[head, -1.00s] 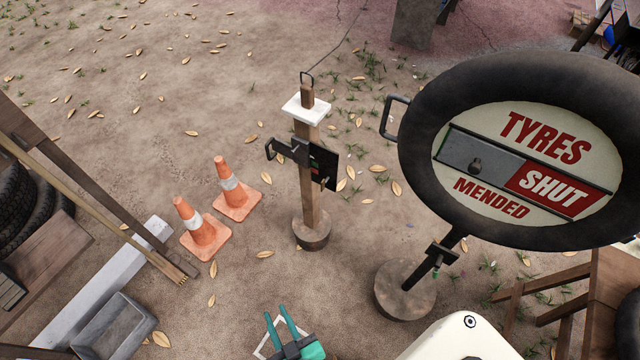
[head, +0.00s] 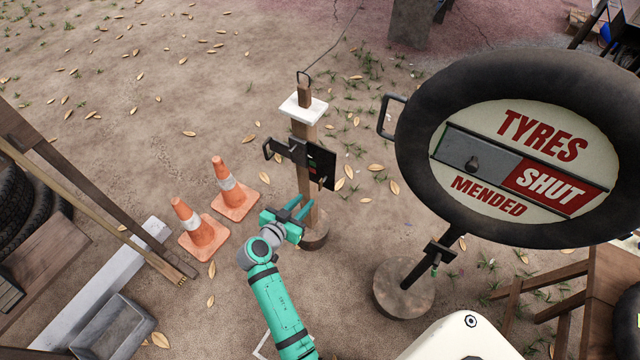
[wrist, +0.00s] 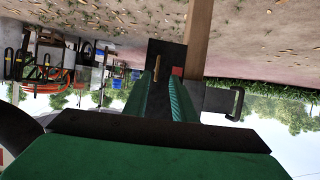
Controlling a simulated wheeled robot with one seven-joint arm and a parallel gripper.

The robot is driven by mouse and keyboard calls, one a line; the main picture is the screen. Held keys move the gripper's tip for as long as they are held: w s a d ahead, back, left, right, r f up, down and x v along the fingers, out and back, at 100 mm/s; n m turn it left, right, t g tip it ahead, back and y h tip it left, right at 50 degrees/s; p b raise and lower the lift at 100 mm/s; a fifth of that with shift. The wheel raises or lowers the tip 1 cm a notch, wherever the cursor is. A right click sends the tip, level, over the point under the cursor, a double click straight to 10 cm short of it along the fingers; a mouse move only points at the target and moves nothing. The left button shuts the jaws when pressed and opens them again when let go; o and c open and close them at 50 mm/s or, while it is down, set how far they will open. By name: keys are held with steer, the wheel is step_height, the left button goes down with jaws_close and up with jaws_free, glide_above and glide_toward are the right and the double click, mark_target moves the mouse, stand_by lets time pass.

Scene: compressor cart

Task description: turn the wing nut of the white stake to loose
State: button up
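The white stake is a wooden post (head: 305,170) with a white cap (head: 303,108), upright in a round base (head: 314,236). A black bracket with a handle (head: 275,148) and a dark plate (head: 321,160) with red and green marks is fixed to it. A small tan bar (head: 322,183) at the plate's lower edge may be the wing nut; it also seems to show in the wrist view (wrist: 157,67), its tightness unclear. My gripper (head: 304,206) is open and empty, low in front of the post and below the plate. Its two fingers (wrist: 162,76) point toward the plate, apart from the bar.
Two orange cones (head: 201,230) stand left of the post. A round tyre sign (head: 520,150) on a black stand with a round base (head: 403,288) stands at right. A grey basin (head: 113,328) and planks lie at lower left. The ground behind the post is mostly clear.

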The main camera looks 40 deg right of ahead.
mark_target(321, 184)
steer(key=shift+m+g, duration=0.3)
steer(key=shift+m, duration=0.1)
steer(key=x, duration=0.3)
steer(key=r+x, duration=0.1)
steer(key=x, duration=0.6)
steer(key=shift+w+d+r, duration=0.15)
steer(key=shift+w+d, duration=0.05)
steer(key=shift+d, duration=0.85)
steer(key=shift+w, duration=0.1)
steer(key=shift+a, duration=0.1)
jaws_close()
